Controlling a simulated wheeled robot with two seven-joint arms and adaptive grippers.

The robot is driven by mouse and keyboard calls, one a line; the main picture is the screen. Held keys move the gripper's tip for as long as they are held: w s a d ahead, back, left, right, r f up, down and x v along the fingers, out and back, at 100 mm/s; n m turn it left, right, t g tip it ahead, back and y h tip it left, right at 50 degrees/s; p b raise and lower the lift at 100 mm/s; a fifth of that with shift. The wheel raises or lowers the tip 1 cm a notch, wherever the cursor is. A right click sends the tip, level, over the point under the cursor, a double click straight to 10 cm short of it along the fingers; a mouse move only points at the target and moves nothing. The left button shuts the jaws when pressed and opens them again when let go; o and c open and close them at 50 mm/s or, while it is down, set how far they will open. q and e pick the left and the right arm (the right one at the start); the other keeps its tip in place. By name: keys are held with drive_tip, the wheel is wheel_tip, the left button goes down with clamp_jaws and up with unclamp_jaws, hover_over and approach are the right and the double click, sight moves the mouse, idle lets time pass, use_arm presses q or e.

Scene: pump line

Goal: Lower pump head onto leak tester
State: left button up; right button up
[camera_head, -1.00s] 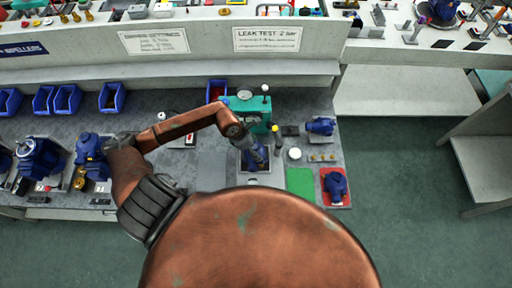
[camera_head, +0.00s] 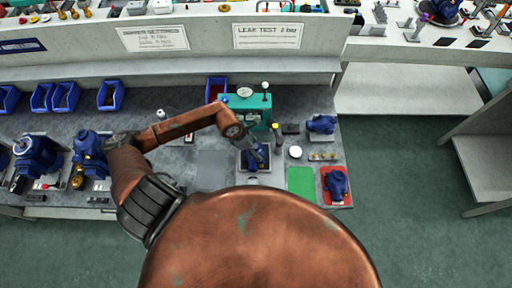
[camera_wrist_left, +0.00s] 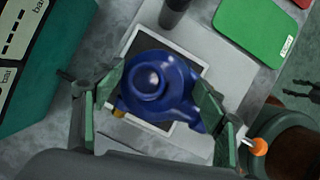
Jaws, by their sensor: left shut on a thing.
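The blue pump head (camera_wrist_left: 160,88) is between the two fingers of my left gripper (camera_wrist_left: 160,108) in the left wrist view, and the gripper is shut on it. In the head view the pump head (camera_head: 254,160) is partly hidden by my left gripper (camera_head: 258,152). It is over the pale square plate (camera_head: 242,168) of the leak tester, in front of the teal tester box (camera_head: 248,108) with a round gauge. The plate's light frame (camera_wrist_left: 190,52) shows around the pump head. I cannot tell whether the pump head touches the plate.
A green mat (camera_head: 300,181) and a red mat (camera_head: 344,201) bearing another blue pump part (camera_head: 337,184) lie to the right. A dark cylinder (camera_wrist_left: 174,14) stands close beside the plate. Blue pumps (camera_head: 38,158) stand at the left, with blue bins (camera_head: 110,96) behind.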

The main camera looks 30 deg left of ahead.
use_arm(q)
drive_tip(key=shift+f+b, duration=0.6)
drive_tip(key=shift+f, duration=0.2)
drive_tip(key=o, duration=1.3)
drive_tip(key=shift+o, duration=0.6)
drive_tip(key=o, duration=0.4)
drive_tip(key=shift+r+p, duration=2.9)
drive_tip(key=shift+r, duration=1.65)
